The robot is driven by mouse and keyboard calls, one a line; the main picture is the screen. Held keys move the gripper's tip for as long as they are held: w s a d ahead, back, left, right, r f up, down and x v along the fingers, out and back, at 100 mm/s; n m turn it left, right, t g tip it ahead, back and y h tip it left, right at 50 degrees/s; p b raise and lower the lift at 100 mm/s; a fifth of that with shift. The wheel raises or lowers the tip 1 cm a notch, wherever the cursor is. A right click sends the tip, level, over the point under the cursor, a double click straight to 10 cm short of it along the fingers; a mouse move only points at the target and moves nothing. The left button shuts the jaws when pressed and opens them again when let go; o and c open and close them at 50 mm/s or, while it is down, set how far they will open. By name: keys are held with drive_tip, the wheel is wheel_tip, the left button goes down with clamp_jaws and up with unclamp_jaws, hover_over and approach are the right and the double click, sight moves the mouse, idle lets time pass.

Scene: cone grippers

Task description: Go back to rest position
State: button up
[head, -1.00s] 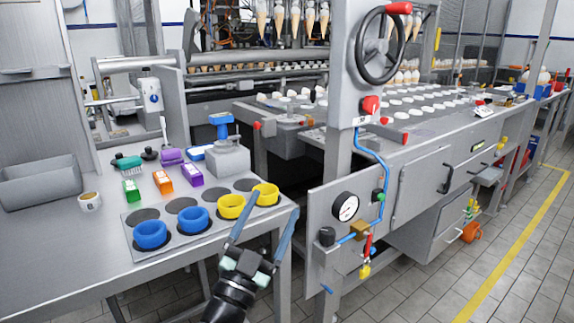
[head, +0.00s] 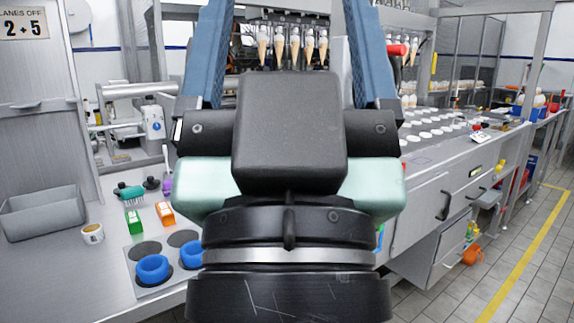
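My gripper (head: 288,40) is raised close in front of the head camera and fills the middle of the view. Its two blue fingers stand wide apart and point up, past the top edge of the frame. Nothing shows between them except the background, so it is open and empty. The gripper and wrist hide the middle of the scene, including the yellow rings, the handwheel and the gauge panel.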

wheel_tip(320, 180, up, 25)
drive_tip(key=p, duration=2.3)
drive_tip(key=shift+a+f, duration=0.1)
